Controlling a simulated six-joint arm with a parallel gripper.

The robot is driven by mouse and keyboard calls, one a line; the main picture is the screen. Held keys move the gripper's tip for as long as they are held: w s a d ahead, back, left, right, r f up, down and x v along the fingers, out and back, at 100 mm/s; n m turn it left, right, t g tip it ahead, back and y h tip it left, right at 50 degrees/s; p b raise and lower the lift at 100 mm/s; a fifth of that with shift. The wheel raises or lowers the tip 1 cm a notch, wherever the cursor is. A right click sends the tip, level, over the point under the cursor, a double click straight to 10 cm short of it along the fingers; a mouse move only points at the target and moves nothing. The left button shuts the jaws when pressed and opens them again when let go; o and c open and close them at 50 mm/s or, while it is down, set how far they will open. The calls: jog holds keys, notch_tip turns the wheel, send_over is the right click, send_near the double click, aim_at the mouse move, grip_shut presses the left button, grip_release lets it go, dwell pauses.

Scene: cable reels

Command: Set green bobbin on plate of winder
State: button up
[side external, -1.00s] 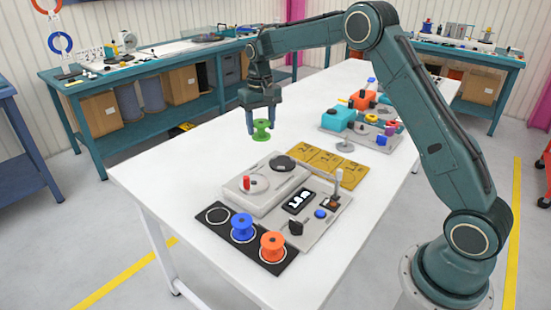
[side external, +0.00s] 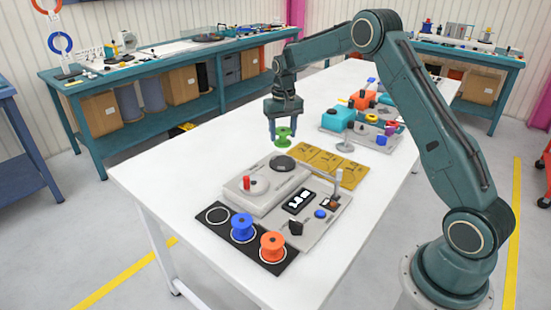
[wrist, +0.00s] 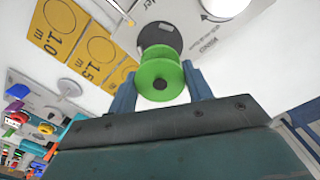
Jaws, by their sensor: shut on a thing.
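The green bobbin (side external: 283,139) is held in the air between the fingers of my gripper (side external: 283,131), which is shut on it. It also shows in the wrist view (wrist: 161,77) between the two blue fingers (wrist: 160,90), roughly upright. The winder (side external: 268,186) is a grey box on the white table, in front of and below the bobbin.
A black mat (side external: 264,251) holds a blue bobbin (side external: 242,227), an orange bobbin (side external: 272,246) and an empty ring (side external: 217,215). A grey panel with a lever (side external: 336,191) and display (side external: 299,201) adjoins the winder. Yellow plates (side external: 328,166) lie behind. The table's left side is bare.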

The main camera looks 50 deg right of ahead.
aim_at(283, 142)
jog(key=shift+f, duration=2.3)
jog(key=shift+f, duration=0.1)
jog(key=shift+f, duration=1.15)
jog(key=o, duration=1)
jog(key=shift+o, duration=0.2)
jog(key=shift+r, duration=0.1)
jog(key=shift+r, duration=3.95)
